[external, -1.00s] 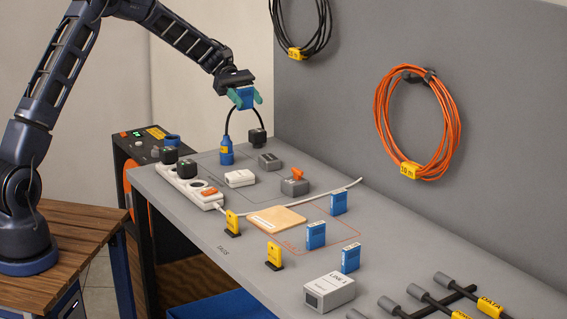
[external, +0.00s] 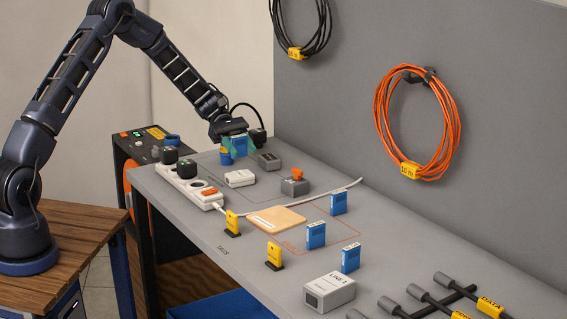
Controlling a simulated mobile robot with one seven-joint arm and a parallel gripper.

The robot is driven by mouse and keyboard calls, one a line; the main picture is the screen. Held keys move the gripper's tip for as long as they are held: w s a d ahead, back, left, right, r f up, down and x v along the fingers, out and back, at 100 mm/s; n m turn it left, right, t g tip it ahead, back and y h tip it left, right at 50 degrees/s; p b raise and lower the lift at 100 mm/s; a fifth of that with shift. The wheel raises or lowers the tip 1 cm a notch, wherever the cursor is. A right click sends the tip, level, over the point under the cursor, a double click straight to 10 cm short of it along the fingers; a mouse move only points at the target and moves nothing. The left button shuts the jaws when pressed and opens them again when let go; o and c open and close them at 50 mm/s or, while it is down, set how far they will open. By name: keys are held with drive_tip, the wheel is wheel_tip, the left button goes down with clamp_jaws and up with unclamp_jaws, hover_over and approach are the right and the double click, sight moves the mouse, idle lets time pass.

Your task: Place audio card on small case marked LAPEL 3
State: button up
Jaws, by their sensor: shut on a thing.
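My gripper (external: 238,146) is shut on a blue card (external: 239,140), which looks like the blue cards standing on the bench. It holds the card above the back left part of the bench, in front of the blue plug. Low cases stand close by: a white one (external: 239,178), a grey one (external: 268,161) and a grey one with an orange piece on top (external: 294,187). Their labels are too small to read, so I cannot tell which is LAPEL 3.
A white power strip (external: 191,186) with black plugs lies left. Blue cards (external: 338,203), yellow tags (external: 274,257), a wooden board (external: 277,219) and a marked box (external: 329,293) stand nearer.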

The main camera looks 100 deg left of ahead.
sight(241, 174)
drive_tip(key=shift+f, duration=2.4)
drive_tip(key=shift+f, duration=0.1)
drive_tip(key=o, duration=1)
drive_tip(key=shift+s+a, duration=0.1)
drive_tip(key=v, duration=1.1)
drive_tip(key=shift+s+a+r, duration=0.2)
drive_tip(key=shift+s+r, duration=0.05)
drive_tip(key=shift+r, duration=0.1)
